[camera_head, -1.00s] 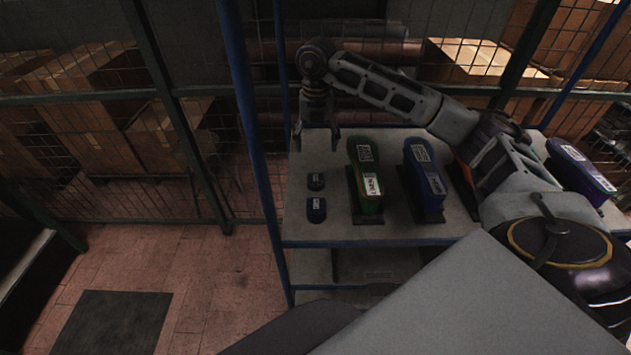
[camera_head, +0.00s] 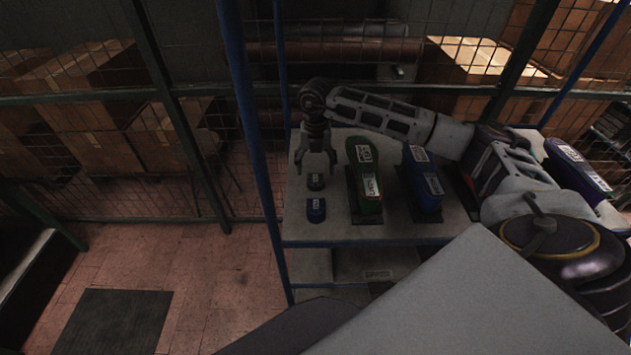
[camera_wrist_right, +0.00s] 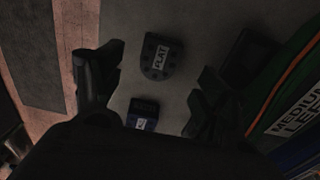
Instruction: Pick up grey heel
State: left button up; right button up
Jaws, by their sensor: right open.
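The grey heel (camera_head: 316,181) is a small dark block with a white label, lying on the shelf top near its left edge. In the right wrist view the grey heel (camera_wrist_right: 161,57) shows its label, which reads "FLAT". My right gripper (camera_head: 316,168) points down just above and behind it, open and empty. In the right wrist view the heel lies between and slightly beyond the spread fingers. My left gripper is not in view.
A blue heel (camera_head: 316,210) lies just in front of the grey one. A green shoe form (camera_head: 366,180) and a blue one (camera_head: 424,185) stand to the right, with a purple one (camera_head: 577,168) farther right. A blue shelf post (camera_head: 258,150) rises at left.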

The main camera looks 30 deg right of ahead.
aim_at(315, 179)
jog(key=shift+f+p, duration=0.6)
jog(key=shift+f, duration=2.05)
jog(key=shift+c, duration=0.4)
jog(key=c, duration=1)
jog(key=shift+r, duration=0.1)
jog(key=shift+c, duration=0.2)
notch_tip(315, 179, up, 10)
jog(key=b, duration=0.1)
